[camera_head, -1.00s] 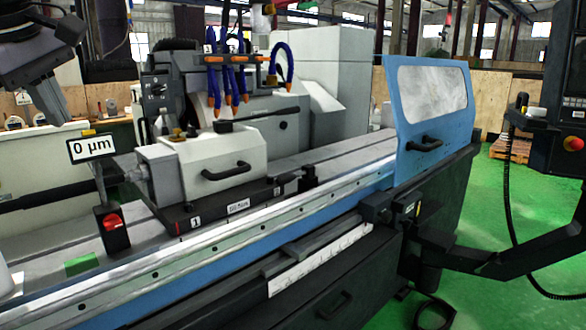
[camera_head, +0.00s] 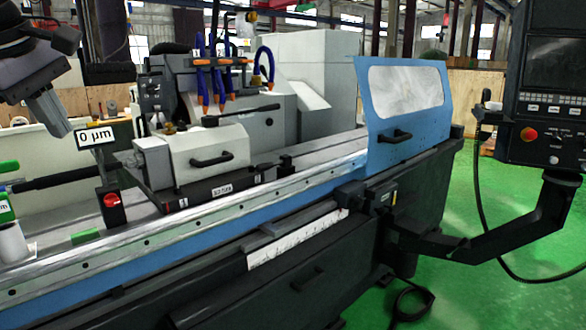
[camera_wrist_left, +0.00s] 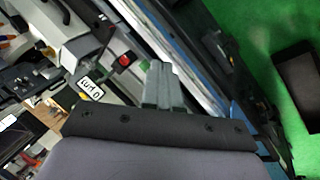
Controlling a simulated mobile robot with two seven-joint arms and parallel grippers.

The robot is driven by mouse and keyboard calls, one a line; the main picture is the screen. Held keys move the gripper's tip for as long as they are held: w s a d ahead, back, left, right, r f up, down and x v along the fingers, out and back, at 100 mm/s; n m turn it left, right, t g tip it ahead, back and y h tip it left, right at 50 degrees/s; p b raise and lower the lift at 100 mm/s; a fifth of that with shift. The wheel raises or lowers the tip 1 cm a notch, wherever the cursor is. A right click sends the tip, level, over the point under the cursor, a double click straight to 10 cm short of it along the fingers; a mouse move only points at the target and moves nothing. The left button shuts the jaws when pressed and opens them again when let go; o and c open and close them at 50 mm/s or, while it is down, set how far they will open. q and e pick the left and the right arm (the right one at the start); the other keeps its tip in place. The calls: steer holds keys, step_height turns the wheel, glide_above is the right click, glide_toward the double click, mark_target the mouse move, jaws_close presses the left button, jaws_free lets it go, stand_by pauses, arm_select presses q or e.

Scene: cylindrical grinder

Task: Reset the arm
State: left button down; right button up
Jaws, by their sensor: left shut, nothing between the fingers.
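My left arm (camera_head: 35,65) comes in at the upper left of the head view, raised over the left end of the grinder. My left gripper (camera_head: 60,125) points down and is shut, with nothing between its fingers. In the wrist view its grey fingers (camera_wrist_left: 162,88) stand together in front of the dark wrist edge. The fingers are just left of the display plate reading 0 µm (camera_head: 95,136) in the head view; I cannot tell the gap. My right arm and gripper are not in view.
The grinder has a long bed with a silver rail (camera_head: 200,208), a white headstock (camera_head: 208,158) and a blue door (camera_head: 405,105). A control panel (camera_head: 550,90) on a dark arm stands at right. A white cylinder (camera_head: 12,243) stands at left.

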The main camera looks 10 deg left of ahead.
arm_select(q)
steer(key=w+a+f+n+h, duration=0.2)
steer(key=a+f+n+h, duration=0.2)
steer(key=f, duration=0.6)
steer(key=s+f+n+t+h, duration=0.2)
steer(key=f+n+t, duration=0.2)
steer(key=f+n, duration=0.85)
steer(key=s+f+n+t+h, duration=0.2)
steer(key=f+n+t+h, duration=0.15)
steer(key=f+n, duration=0.85)
steer(key=s+d+f+n+y, duration=0.3)
steer(key=s+d+f+n, duration=0.2)
steer(key=d+f+n, duration=0.35)
steer(key=s+d+f+n+y, duration=0.4)
steer(key=s+d+f+n, duration=0.15)
steer(key=f+n, duration=0.5)
steer(key=s+d+f+n+g, duration=0.1)
steer(key=s+d+f+n, duration=0.1)
steer(key=d, duration=0.3)
steer(key=s+d+f+n+g, duration=0.1)
steer(key=s+d+f+n, duration=0.1)
steer(key=d, duration=0.3)
steer(key=shift+f+n+h, duration=0.35)
steer(key=shift+f+n, duration=0.05)
steer(key=shift+n, duration=0.35)
steer(key=shift+s+a, duration=0.1)
steer(key=shift+a, duration=0.05)
